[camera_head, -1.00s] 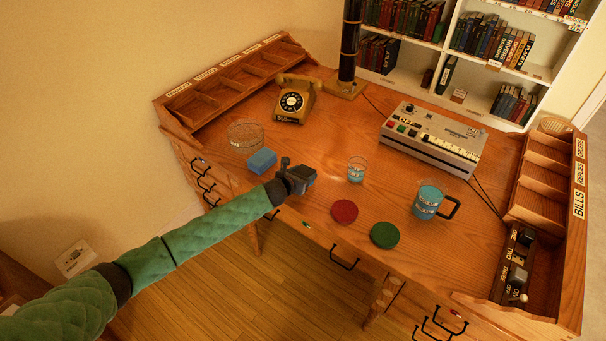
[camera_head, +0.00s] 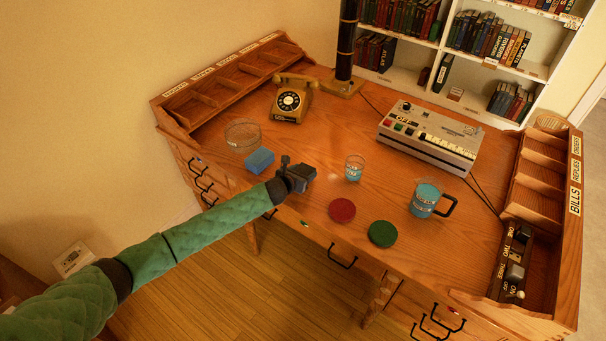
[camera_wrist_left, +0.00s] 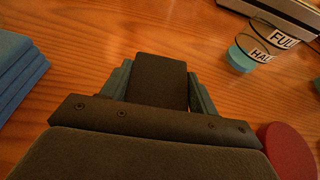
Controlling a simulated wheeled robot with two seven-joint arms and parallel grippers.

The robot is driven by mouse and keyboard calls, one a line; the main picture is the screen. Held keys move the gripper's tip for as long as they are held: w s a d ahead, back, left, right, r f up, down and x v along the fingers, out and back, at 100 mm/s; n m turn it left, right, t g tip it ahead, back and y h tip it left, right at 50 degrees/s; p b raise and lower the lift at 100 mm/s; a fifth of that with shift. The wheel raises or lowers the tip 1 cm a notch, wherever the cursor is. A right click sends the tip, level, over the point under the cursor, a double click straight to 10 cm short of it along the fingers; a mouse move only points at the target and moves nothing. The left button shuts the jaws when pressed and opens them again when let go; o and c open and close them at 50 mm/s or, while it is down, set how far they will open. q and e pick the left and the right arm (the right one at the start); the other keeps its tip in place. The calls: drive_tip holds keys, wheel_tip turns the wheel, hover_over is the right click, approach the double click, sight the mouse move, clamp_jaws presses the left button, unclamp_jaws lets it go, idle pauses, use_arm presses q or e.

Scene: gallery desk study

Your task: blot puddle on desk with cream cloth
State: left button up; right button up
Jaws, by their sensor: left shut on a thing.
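My left gripper (camera_head: 299,177) is just above the front part of the desk (camera_head: 300,225), between a blue folded stack (camera_head: 259,160) and a glass. It is shut; in the left wrist view a dark block (camera_wrist_left: 160,80) sits between its teal-sided fingers, and I cannot tell what is held. I make out no cream cloth in either view. A faint pale shine (camera_head: 333,178) lies on the wood right of the gripper; I cannot tell whether it is the puddle. My right gripper is not in view.
A small glass (camera_head: 354,170) with blue liquid, a blue-filled jug (camera_head: 425,198), a red disc (camera_head: 342,210) and a green disc (camera_head: 382,234) stand to the right. A clear round dish (camera_head: 242,135), a telephone (camera_head: 291,102) and a grey machine (camera_head: 428,138) are farther back.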

use_arm(q)
drive_tip(key=shift+w+a, duration=0.1)
drive_tip(key=shift+w, duration=0.25)
drive_tip(key=shift+a, duration=0.2)
drive_tip(key=shift+s+a+p, duration=0.2)
drive_tip(key=shift+a+p, duration=0.1)
drive_tip(key=shift+a, duration=0.3)
drive_tip(key=shift+s, duration=0.15)
drive_tip(key=shift+s+d+p, duration=0.1)
drive_tip(key=shift+s+p, duration=0.25)
drive_tip(key=shift+s, duration=0.3)
drive_tip(key=shift+d, duration=0.15)
drive_tip(key=shift+d, duration=0.15)
drive_tip(key=shift+w+d, duration=0.15)
drive_tip(key=shift+d, duration=0.4)
